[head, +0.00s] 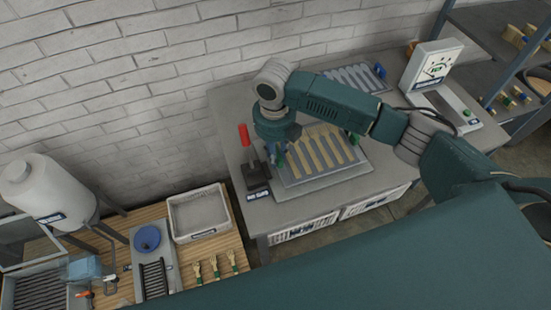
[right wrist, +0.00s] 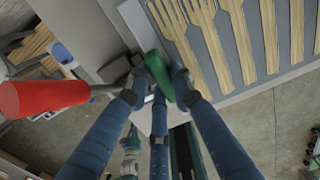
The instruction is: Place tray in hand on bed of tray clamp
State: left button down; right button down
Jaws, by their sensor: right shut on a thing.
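The tray (head: 322,174) is grey and carries a row of pale wooden forks. In the head view it lies flat on or just above a grey plate, the bed of the tray clamp (head: 345,174); I cannot tell if they touch. The clamp's red lever (head: 245,135) stands upright left of the tray, and shows large in the right wrist view (right wrist: 40,97). My right gripper (head: 279,153) is at the tray's left end. In the right wrist view its blue fingers (right wrist: 158,85) are shut on the tray's green handle (right wrist: 159,75). My left gripper is out of view.
Behind the tray is another ribbed grey tray (head: 355,78), and a white-faced device (head: 430,66) stands at the back right. A lower wooden table at left holds a white bin (head: 199,213), loose forks (head: 215,267) and a blue-cupped unit (head: 147,238). A brick wall bounds the back.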

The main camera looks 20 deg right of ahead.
notch_tip(320, 180, down, 3)
jog(key=shift+r, duration=0.15)
jog(key=shift+f, duration=0.4)
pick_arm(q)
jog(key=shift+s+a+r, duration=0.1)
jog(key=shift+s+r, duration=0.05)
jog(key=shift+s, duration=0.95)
pick_arm(e)
jog(key=shift+f, duration=0.1)
jog(key=c, duration=1.5)
grip_release()
jog(key=shift+f, duration=0.1)
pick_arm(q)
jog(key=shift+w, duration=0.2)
pick_arm(e)
jog(key=shift+r, duration=0.6)
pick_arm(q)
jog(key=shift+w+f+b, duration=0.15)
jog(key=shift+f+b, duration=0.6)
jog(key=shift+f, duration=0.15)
pick_arm(e)
notch_tip(320, 180, up, 11)
jog(key=shift+r, duration=0.1)
jog(key=shift+s, duration=0.1)
